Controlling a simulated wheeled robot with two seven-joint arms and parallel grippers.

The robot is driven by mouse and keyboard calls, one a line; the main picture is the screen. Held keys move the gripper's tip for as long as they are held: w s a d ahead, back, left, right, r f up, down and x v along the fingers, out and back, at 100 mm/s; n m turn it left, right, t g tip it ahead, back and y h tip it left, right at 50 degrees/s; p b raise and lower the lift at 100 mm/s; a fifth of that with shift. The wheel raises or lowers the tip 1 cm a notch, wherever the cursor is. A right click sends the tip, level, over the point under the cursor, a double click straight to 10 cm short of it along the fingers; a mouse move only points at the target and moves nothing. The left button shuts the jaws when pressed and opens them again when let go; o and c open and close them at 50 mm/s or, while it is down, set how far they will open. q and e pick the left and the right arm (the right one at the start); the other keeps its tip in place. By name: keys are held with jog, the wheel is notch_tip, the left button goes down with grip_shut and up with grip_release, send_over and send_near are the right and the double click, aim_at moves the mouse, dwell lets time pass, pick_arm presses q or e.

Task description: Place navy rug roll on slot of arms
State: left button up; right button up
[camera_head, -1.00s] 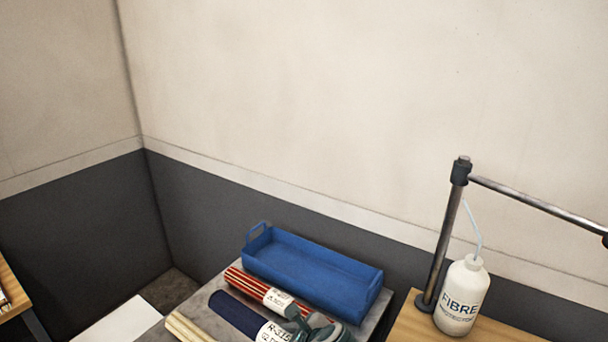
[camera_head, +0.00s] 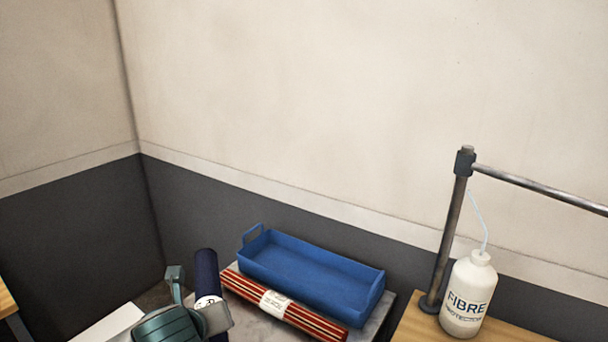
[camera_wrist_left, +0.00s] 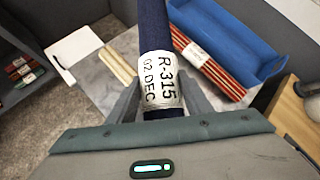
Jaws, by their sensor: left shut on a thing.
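The navy rug roll (camera_head: 206,268) has a white paper label and stands out from my left gripper (camera_head: 208,318) at the lower middle of the head view. In the left wrist view the roll (camera_wrist_left: 152,28) runs up from between the fingers, its label reading R-315 02 DEC. My left gripper (camera_wrist_left: 157,100) is shut on the roll around the label, and the roll appears lifted above the grey table (camera_wrist_left: 105,92). My right gripper is not in view. No slotted arms can be made out.
A red striped roll (camera_head: 308,316) lies beside a blue tray (camera_head: 312,268) on the table. A cream roll (camera_wrist_left: 116,68) lies at the left. A white FIBRE bottle (camera_head: 467,300) and a metal post with rail (camera_head: 449,235) stand on a wooden surface at right.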

pick_arm(q)
jog(key=shift+s+a+r+m+h, duration=0.25)
jog(key=shift+s+a+r, duration=0.05)
jog(key=shift+s, duration=0.25)
jog(key=shift+s+a+r+m+h, duration=0.25)
jog(key=shift+s+r, duration=0.05)
jog(key=shift+s, duration=0.2)
jog(key=shift+w, duration=0.1)
dwell(1.9)
dwell(1.5)
jog(key=shift+d, duration=0.1)
dwell(0.6)
